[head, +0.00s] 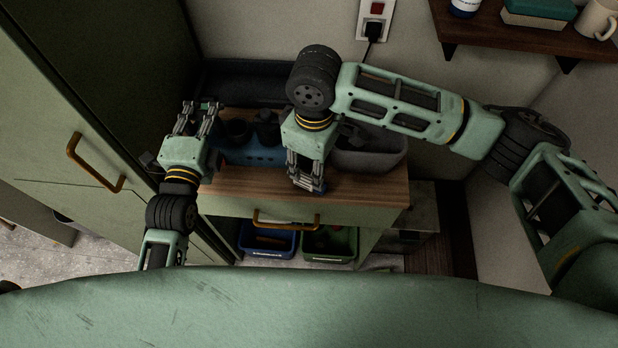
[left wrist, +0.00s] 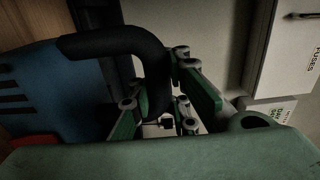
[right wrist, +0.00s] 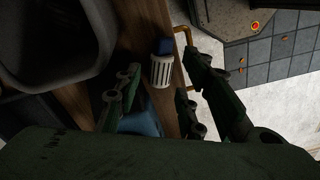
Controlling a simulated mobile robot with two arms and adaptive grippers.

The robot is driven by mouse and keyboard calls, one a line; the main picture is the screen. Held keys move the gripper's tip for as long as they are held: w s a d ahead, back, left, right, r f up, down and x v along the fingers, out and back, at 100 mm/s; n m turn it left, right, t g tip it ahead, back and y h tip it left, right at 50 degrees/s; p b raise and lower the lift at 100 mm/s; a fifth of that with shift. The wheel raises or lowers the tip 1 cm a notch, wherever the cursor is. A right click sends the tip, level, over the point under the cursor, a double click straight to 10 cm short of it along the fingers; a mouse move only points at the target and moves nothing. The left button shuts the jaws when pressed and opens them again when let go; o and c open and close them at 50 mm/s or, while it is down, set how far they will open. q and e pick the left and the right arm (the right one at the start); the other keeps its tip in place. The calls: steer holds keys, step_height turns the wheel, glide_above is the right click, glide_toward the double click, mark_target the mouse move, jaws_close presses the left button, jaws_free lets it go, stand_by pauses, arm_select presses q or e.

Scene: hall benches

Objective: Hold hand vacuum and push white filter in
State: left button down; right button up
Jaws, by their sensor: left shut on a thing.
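The hand vacuum (head: 250,156) has a blue body and lies on the wooden bench top. Its body (left wrist: 55,95) and black handle (left wrist: 125,40) show in the left wrist view. My left gripper (head: 208,108) is shut on the handle. The white slotted filter (right wrist: 160,71) shows in the right wrist view, with a blue part beside its end; I cannot tell whether it is seated in the vacuum. My right gripper (head: 308,188) points down over the front of the bench top. Its fingers (right wrist: 158,103) are apart, with the filter seen between and just beyond their tips.
A grey tub (head: 385,158) stands right of my right gripper. Below the bench top (head: 360,187) are a drawer with a brass handle (head: 285,222), a blue bin (head: 268,252) and a green bin (head: 330,257). A green cabinet (head: 90,150) stands at the left.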

mark_target(311, 179)
steer(key=shift+s+a+f, duration=0.1)
steer(key=shift+f, duration=1.45)
steer(key=shift+a+f, duration=0.1)
steer(key=shift+f, duration=1.45)
steer(key=shift+c, duration=0.4)
steer(key=c, duration=0.7)
step_height(311, 179, up, 18)
steer(key=shift+r, duration=0.1)
